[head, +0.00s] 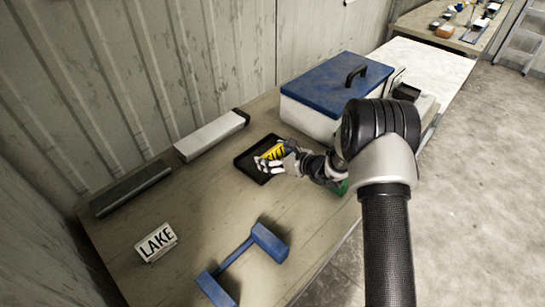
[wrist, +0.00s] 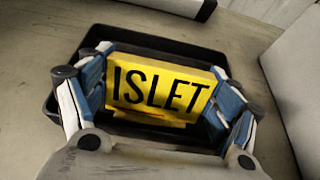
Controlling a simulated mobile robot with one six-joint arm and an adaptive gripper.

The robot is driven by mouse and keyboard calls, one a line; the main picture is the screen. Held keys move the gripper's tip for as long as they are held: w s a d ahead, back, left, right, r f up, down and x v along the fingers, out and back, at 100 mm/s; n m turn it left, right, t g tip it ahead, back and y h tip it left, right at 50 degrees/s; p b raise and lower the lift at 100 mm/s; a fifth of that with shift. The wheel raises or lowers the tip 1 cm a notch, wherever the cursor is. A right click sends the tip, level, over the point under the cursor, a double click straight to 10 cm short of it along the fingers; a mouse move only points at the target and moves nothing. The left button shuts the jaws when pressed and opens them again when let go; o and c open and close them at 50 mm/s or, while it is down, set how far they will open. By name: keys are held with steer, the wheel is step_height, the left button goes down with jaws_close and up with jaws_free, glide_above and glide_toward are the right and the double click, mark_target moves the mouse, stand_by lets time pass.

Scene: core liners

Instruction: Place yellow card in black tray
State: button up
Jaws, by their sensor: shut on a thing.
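The yellow card (wrist: 158,88) reads "ISLET" in black letters and is held between the two fingers of my gripper (wrist: 155,98). In the head view the yellow card (head: 272,154) and my gripper (head: 271,160) appear over the black tray (head: 244,162). The wrist view shows the black tray (wrist: 150,40) behind and around the card. I cannot tell whether the card touches the tray floor. Part of the tray is hidden by my gripper and the card.
A white box with a blue lid (head: 335,82) stands right of the tray. A white bar (head: 211,135) and a dark bar (head: 130,188) lie along the wall. A "LAKE" card (head: 156,242) and a blue stand (head: 243,262) are nearer the front. Bare tabletop (head: 195,200) lies between.

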steer(key=shift+r, duration=0.15)
steer(key=shift+f, duration=0.25)
steer(key=o, duration=1)
steer(key=shift+r, duration=0.1)
